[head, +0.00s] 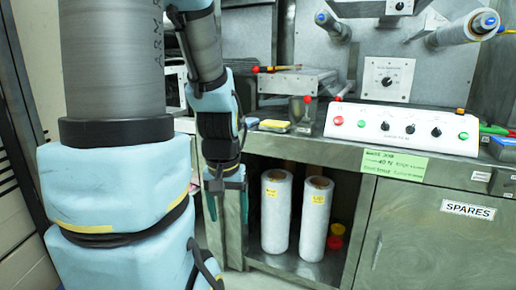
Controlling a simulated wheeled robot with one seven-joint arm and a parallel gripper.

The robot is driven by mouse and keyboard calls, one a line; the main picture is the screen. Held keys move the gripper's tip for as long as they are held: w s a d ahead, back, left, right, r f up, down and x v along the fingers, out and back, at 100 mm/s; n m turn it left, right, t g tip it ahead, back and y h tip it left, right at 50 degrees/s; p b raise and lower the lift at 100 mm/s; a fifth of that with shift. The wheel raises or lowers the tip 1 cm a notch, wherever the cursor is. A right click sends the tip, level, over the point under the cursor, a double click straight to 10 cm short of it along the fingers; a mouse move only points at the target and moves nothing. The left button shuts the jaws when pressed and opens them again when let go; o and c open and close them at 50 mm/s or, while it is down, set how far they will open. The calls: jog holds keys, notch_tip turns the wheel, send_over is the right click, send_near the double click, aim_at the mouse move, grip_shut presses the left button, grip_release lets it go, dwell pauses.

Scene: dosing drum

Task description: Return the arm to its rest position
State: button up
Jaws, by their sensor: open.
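My arm comes down from the top left of the head view, with pale blue covers on its links. My gripper (227,212) hangs pointing down in front of the bench's left end. Its two teal fingers are apart, and I see nothing between them. My own column and larger blue-covered links fill the left of the view and hide what is behind them.
A metal bench (300,145) carries a white control panel (402,127) with knobs and buttons. Two wrapped rolls, left (274,212) and right (315,218), stand on the open lower shelf, right of my gripper. A closed cabinet door (430,235) is at the right.

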notch_tip(320, 180, up, 14)
jog(key=p, duration=1.1)
jog(key=shift+f, duration=0.15)
